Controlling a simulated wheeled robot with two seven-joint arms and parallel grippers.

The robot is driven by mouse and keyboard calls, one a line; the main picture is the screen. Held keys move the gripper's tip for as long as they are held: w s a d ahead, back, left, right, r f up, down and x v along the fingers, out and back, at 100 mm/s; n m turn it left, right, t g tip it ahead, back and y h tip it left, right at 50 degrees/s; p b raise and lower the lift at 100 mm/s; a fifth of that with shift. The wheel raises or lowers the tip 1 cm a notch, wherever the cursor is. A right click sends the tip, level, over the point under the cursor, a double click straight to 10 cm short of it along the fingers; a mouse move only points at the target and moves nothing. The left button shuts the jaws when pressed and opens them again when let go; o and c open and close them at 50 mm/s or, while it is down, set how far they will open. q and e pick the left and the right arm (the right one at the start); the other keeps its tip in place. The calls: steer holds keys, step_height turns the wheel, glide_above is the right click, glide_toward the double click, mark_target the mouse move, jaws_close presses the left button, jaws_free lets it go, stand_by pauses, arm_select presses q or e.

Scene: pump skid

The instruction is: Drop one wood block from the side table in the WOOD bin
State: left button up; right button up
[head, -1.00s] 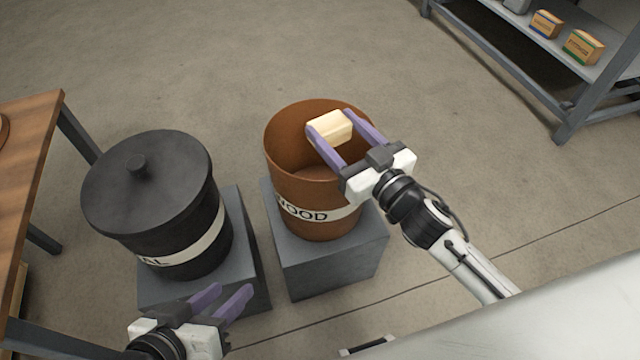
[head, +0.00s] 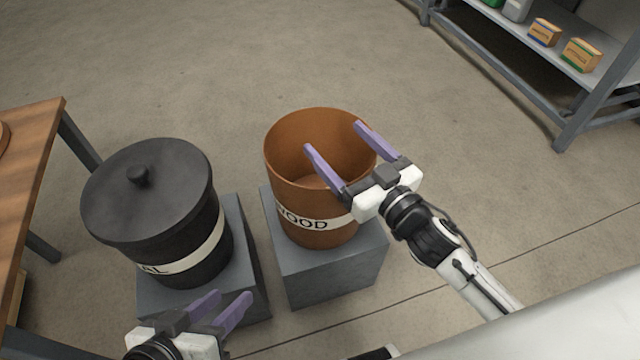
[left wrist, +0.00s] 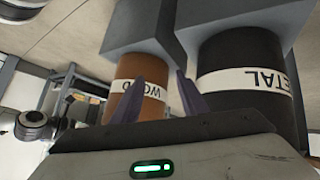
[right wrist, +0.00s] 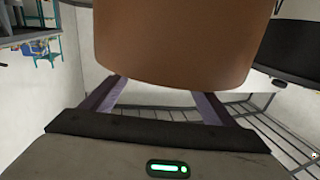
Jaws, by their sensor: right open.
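The WOOD bin (head: 312,222) is an open brown round bin on a grey block, with a white band reading WOOD. It also shows in the left wrist view (left wrist: 140,104) and fills the top of the right wrist view (right wrist: 175,45). My right gripper (head: 334,136) is open and empty, its fingers spread over the bin's mouth. The wood block is not visible in any view now; part of the bin's inside is hidden by the near wall and the fingers. My left gripper (head: 233,295) is open and empty, low in front of the lidded bin.
A black lidded bin (head: 150,200), labelled METAL in the left wrist view, stands on another grey block left of the WOOD bin. A wooden table (head: 35,150) is at the left edge. A grey shelf (head: 540,60) with small boxes stands at the far right. The floor behind the bins is clear.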

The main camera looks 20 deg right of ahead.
arm_select(q)
steer(key=shift+s+a+f+g+y+p, duration=0.15)
steer(key=shift+a+f+g+y+p, duration=0.05)
steer(key=shift+a+f+p, duration=0.2)
steer(key=shift+s+a+f+g+y+p, duration=0.2)
steer(key=shift+f+p, duration=0.1)
steer(key=shift+f, duration=0.2)
arm_select(e)
steer(key=v, duration=0.8)
steer(key=shift+s, duration=0.25)
arm_select(q)
steer(key=shift+w+r, duration=0.2)
arm_select(e)
steer(key=shift+d, duration=0.1)
